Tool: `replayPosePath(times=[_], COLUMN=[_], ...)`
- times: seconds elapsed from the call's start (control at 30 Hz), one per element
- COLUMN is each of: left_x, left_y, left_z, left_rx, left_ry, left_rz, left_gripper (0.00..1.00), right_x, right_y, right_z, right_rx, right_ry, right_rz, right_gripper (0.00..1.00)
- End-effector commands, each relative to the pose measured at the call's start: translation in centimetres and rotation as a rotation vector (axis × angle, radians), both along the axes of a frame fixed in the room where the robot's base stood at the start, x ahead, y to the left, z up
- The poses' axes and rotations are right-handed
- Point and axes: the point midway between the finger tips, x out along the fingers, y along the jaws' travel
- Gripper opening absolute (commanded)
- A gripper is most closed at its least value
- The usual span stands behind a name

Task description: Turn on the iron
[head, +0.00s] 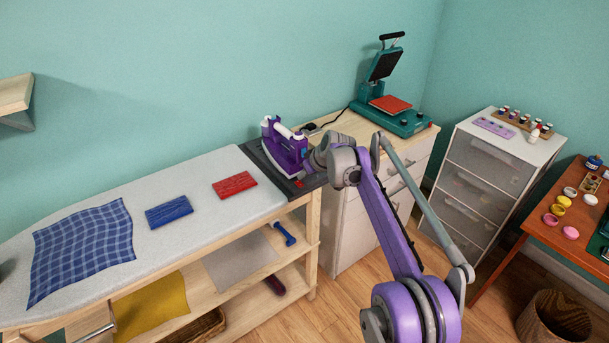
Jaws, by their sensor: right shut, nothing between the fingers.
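The purple iron (284,152) with a white handle stands on a dark grey rest (256,156) at the right end of the ironing board. My right gripper (305,168) is close against the right side of the iron, shut with nothing in it. Its fingertips are small and partly hidden by the wrist, so I cannot tell whether they touch the iron. A small red spot (299,183) shows on the rest just below the gripper. My left gripper is not in view.
The ironing board (190,225) carries a blue checked cloth (82,245), a blue folded cloth (169,211) and a red one (235,185). A green heat press (403,118) stands on the cabinet behind my arm. A white drawer unit (490,165) is at the right.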

Motion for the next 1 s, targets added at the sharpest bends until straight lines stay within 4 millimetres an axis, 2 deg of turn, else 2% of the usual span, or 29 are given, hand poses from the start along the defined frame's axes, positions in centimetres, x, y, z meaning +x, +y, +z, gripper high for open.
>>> replayPosePath(times=[0.03,0.1,0.23,0.5,0.7,1.0], left_x=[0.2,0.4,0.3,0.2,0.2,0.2], left_y=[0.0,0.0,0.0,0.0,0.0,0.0], left_z=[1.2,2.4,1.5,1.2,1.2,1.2], left_rx=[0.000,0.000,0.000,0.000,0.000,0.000], left_ry=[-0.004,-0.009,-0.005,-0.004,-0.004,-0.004], left_rz=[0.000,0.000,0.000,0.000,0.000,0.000], left_gripper=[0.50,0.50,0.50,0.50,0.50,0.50], right_x=[-0.2,-0.5,-2.3,-5.7,-6.8,-6.9], right_y=[0.2,0.4,-1.0,-3.3,-4.2,-4.3], right_z=[1.6,3.3,4.2,7.4,8.5,8.7], right_rx=[0.001,0.000,0.000,0.000,-0.001,0.000], right_ry=[-0.002,-0.002,0.000,0.000,-0.001,0.000], right_rz=[-0.001,-0.002,-0.003,-0.003,-0.002,-0.001], right_gripper=[0.00,0.00,0.00,0.00,0.00,0.00])
